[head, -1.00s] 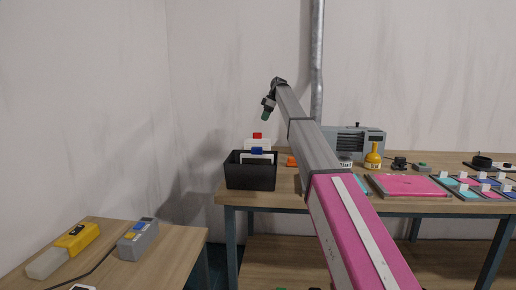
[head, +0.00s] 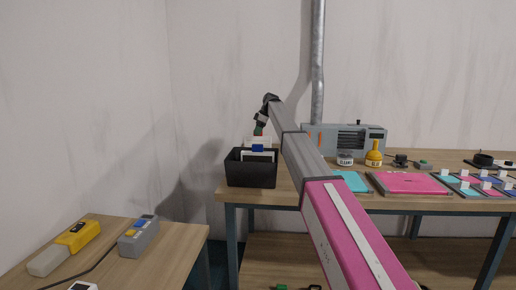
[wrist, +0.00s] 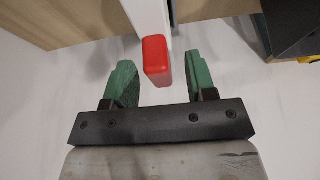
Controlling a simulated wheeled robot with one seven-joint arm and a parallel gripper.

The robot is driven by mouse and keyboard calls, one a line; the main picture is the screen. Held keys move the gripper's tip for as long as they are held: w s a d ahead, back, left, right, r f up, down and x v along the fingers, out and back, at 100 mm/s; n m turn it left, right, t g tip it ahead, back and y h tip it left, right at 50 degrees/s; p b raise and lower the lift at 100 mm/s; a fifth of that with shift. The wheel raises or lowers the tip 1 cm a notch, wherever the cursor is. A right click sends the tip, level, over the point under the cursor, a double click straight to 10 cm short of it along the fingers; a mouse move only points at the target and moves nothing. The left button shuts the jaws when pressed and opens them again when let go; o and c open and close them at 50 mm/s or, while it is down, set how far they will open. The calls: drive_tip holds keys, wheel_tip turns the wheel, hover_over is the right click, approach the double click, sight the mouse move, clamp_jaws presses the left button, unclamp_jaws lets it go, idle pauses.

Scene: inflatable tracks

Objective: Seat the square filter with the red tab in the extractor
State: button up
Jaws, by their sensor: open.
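The filter with the red tab stands behind another white filter with a blue tab (head: 258,148) in a black bin (head: 252,170) on the back bench. In the head view my gripper covers its red tab. In the wrist view the red tab (wrist: 155,60) lies between the green fingers of my gripper (wrist: 161,72), with the white filter body (wrist: 149,16) beyond. My gripper, also seen in the head view (head: 258,128), is open. A grey vented machine (head: 372,139), apparently the extractor, stands on the bench, partly behind my arm.
A jar (head: 345,159), a yellow flask (head: 374,154), a pink case (head: 410,183) and several small trays stand to the right on the bench. A side table (head: 180,243) at lower left holds a yellow device (head: 79,236) and a grey one (head: 139,236).

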drive_tip(key=shift+a+f, duration=0.1)
drive_tip(key=shift+f, duration=0.1)
clamp_jaws()
